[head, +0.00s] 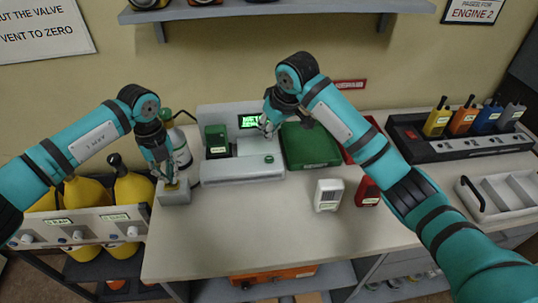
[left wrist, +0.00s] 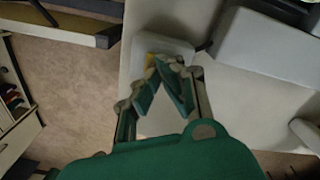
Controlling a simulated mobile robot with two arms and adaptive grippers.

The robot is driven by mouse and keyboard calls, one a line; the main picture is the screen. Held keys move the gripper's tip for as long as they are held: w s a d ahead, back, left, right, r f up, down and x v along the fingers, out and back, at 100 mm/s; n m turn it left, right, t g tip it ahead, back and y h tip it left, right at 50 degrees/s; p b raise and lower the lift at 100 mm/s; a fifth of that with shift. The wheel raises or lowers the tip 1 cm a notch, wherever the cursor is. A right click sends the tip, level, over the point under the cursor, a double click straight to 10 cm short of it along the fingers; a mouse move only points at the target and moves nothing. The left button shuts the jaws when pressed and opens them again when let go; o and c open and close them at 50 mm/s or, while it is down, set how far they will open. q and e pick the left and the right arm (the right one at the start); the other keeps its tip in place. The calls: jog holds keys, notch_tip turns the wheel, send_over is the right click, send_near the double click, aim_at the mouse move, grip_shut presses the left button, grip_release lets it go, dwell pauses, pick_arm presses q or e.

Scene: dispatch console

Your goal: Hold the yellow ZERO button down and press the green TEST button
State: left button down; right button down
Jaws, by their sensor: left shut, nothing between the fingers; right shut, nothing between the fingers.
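My left gripper (head: 171,180) is shut and points down at the small grey box (head: 174,197) at the table's left edge. A bit of the yellow button (left wrist: 151,62) shows beside the shut fingers (left wrist: 170,62) in the left wrist view; the fingers cover the rest. I cannot tell whether it is pressed down. The grey test station (head: 230,171) stands right of the box, with a lit green screen (head: 249,121) and a green button (head: 269,160) on its front ledge. My right gripper (head: 266,128) is shut and empty, just in front of the screen, above and behind the green button.
A green instrument (head: 216,143) sits at the station's left. A green tray (head: 310,147) is to its right. A white device (head: 328,195) and a red one (head: 367,192) stand further right. A bottle (head: 181,150) stands behind the grey box. The front middle table is clear.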

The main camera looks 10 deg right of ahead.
pick_arm(q)
jog(key=shift+r+p, duration=1.15)
jog(key=shift+r, duration=1.2)
jog(key=shift+f, duration=0.1)
